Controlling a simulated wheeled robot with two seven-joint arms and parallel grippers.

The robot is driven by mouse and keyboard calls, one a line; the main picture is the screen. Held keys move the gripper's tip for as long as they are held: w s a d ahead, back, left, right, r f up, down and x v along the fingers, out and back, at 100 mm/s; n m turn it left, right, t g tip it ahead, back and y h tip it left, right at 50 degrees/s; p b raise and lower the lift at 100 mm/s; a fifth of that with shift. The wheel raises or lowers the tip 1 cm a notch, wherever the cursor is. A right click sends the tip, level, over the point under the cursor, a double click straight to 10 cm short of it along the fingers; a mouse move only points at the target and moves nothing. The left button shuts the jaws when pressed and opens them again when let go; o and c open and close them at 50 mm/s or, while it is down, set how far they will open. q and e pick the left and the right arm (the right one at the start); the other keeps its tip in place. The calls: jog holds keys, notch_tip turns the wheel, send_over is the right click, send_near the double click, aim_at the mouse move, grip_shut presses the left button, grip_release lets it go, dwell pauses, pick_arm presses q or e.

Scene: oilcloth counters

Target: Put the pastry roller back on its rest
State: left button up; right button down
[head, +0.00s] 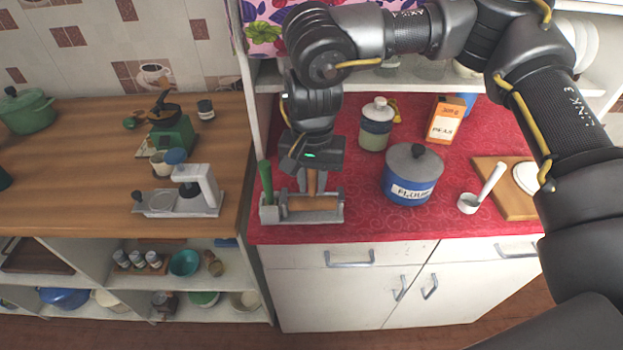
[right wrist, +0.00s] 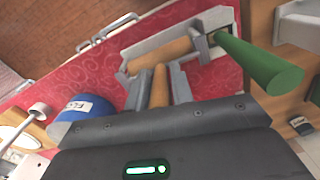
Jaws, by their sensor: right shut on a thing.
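The pastry roller has a wooden cylinder (head: 314,203) and a wooden handle (right wrist: 160,86) rising from its middle. My right gripper (head: 311,183) points down and is shut on this handle, which shows between its fingers. The grey rest (head: 270,214) stands near the front left of the red counter. The cylinder lies level, lengthwise along the rest and between its ends; in the right wrist view the rest (right wrist: 215,18) surrounds it. I cannot tell whether the cylinder touches the rest. My left gripper is not in view.
A green upright handle (head: 265,183) stands at the rest's left end, close to my gripper. A blue flour pot (head: 411,190) is to the right, with a white ladle (head: 484,190) beyond. A jar (head: 376,130) and an orange box (head: 445,120) stand behind.

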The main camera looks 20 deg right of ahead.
jog(key=shift+f, duration=0.4)
jog(key=c, duration=1.1)
grip_release()
notch_tip(320, 180, up, 11)
jog(key=shift+f+b, duration=0.1)
jog(key=shift+b, duration=0.4)
